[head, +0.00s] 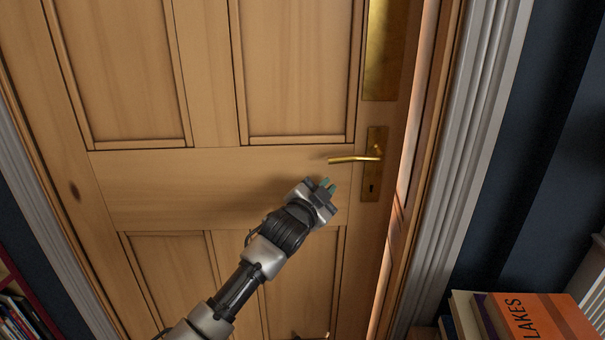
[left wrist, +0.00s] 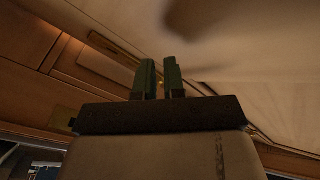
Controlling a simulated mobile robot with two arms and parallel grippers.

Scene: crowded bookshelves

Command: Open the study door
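The wooden panelled study door (head: 200,180) fills most of the head view. A bright strip runs down its right edge, so it looks slightly ajar. A brass lever handle (head: 355,158) on a brass plate with a keyhole sits near that edge, pointing left. My left gripper (head: 328,186) is just below and left of the lever's free end and appears apart from it. Its two green fingers, also in the left wrist view (left wrist: 160,78), stand a narrow gap apart with nothing between them. My right gripper is not in view.
A brass push plate (head: 386,50) is above the handle. White moulded frame (head: 470,150) borders the door, with dark blue wall beyond. Books (head: 535,318) lie at the lower right, and more books (head: 20,318) stand on a shelf at the lower left.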

